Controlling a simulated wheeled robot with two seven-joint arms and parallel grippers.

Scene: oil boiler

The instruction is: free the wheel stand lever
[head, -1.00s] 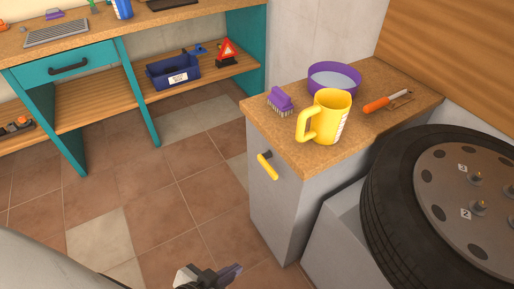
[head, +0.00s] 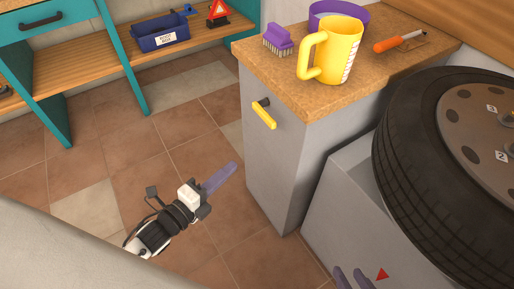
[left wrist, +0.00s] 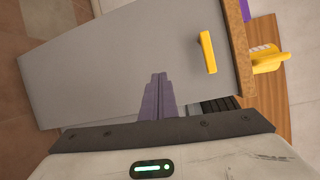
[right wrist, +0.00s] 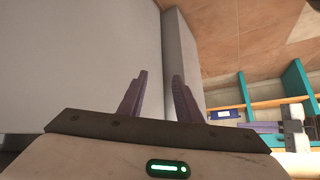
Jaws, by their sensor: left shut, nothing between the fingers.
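A yellow lever (head: 264,115) sticks out on a dark mount from the side of the grey cabinet (head: 275,165), below its wooden top. It also shows in the left wrist view (left wrist: 208,52). The tyre and wheel (head: 440,150) rest on a lower grey stand (head: 335,205) to the right. My left gripper (head: 232,168) is shut and empty, below and left of the lever, apart from it. My right gripper (head: 354,280) is open and empty at the bottom edge, in front of the stand near a red triangle mark (head: 382,274). Its fingers show in the right wrist view (right wrist: 158,85).
On the cabinet top stand a yellow jug (head: 338,50), a purple brush (head: 279,40), a purple bowl (head: 355,13) and an orange-handled screwdriver (head: 395,42). A teal workbench (head: 125,60) with a blue bin (head: 161,34) stands at the back left. The tiled floor between is clear.

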